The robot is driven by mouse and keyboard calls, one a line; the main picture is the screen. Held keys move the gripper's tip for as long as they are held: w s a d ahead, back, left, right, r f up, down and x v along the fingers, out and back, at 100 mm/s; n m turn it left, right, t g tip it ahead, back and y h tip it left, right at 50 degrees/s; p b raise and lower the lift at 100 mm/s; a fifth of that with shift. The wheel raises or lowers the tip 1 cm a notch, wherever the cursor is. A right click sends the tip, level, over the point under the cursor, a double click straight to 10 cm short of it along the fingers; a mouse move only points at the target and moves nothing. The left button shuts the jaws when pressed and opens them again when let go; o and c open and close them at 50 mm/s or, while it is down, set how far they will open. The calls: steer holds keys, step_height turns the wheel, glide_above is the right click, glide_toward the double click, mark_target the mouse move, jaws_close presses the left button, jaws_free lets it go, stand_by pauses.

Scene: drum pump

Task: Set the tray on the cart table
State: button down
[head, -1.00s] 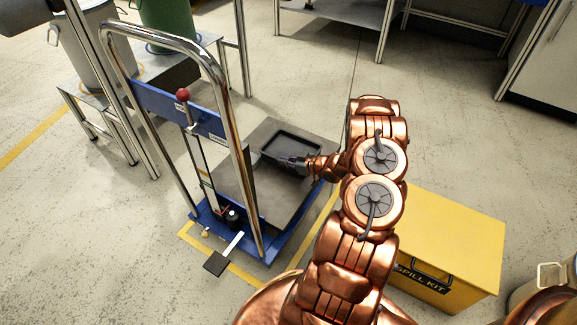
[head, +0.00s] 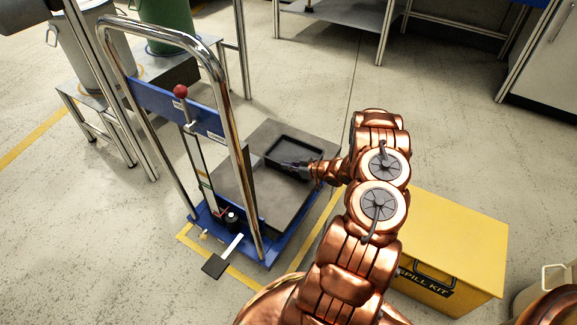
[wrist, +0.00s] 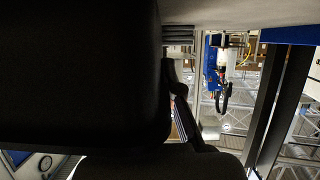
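The tray (head: 297,149) is black, shallow and rectangular, with a raised rim. In the head view it is level over the grey cart table (head: 270,207), towards its far right part. I cannot tell whether it touches the top or sits just above it. My gripper (head: 296,166) is at the tray's near rim and appears shut on it; the fingertips are small and dark against the tray. In the wrist view, large dark shapes fill the left and bottom, and a dark finger part (wrist: 184,105) shows near the middle. The contact is not clear there.
The cart's chrome push handle (head: 240,135) and red-knobbed lever (head: 181,91) rise left of the tray. A yellow spill kit box (head: 452,242) stands right of the cart, beside my arm. A metal bench with drums is at the upper left. Floor beyond the cart is clear.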

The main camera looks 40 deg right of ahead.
steer(key=c, duration=1.3)
jaws_free()
steer(key=shift+r, duration=0.2)
steer(key=p+v, duration=0.2)
steer(key=v, duration=1)
steer(key=shift+f, duration=0.2)
